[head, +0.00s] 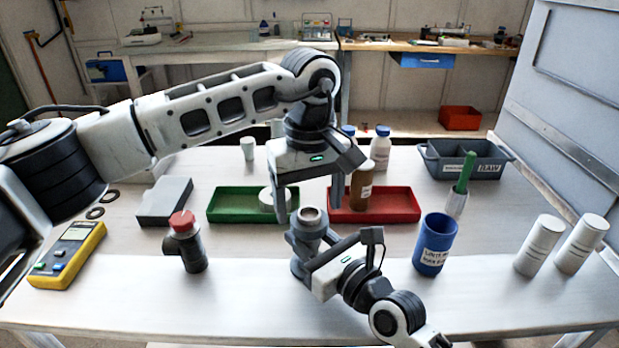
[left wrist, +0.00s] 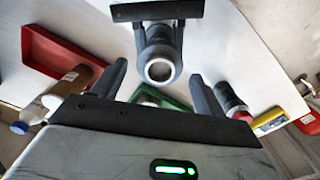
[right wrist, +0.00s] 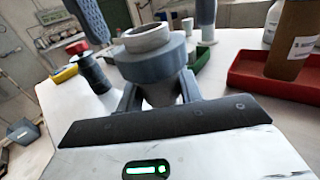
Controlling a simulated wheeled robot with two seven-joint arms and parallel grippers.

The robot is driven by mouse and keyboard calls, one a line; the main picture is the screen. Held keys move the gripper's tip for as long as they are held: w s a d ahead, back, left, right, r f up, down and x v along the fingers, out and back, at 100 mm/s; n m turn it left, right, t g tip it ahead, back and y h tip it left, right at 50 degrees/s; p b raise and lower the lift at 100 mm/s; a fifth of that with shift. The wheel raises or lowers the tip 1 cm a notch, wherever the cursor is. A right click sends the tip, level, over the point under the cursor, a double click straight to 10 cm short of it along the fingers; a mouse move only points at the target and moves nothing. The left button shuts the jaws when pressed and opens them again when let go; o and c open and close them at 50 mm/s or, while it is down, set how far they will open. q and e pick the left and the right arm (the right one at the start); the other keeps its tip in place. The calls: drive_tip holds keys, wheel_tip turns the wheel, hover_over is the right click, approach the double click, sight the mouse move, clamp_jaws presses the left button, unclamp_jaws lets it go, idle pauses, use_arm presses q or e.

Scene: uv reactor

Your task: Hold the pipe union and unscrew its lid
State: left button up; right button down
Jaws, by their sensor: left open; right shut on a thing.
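The grey pipe union (head: 309,228) stands upright near the table's front middle. Its top has a broad collar with a pale ring and an open bore, clear in the right wrist view (right wrist: 150,52). My right gripper (right wrist: 160,88) is shut on its body below the collar. My left gripper (head: 308,205) points down just above the union, open, its fingers apart on either side. In the left wrist view the union (left wrist: 158,62) lies between and beyond the open fingers, not visibly touched by them. The far side of its body is hidden.
A dark red-capped fitting (head: 186,243) and yellow meter (head: 68,255) stand left. Behind are a green tray (head: 228,204) holding a white round piece and a red tray (head: 395,206) with a brown bottle (head: 361,186). A blue cup (head: 434,246) and white cylinders (head: 540,246) stand right.

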use_arm(q)
drive_tip(key=shift+f, duration=1.25)
drive_tip(key=c, duration=1)
drive_tip(key=n, duration=1.3)
drive_tip(key=shift+r, duration=0.1)
drive_tip(key=n, duration=0.7)
drive_tip(key=shift+n, duration=0.3)
drive_tip(key=n, duration=0.9)
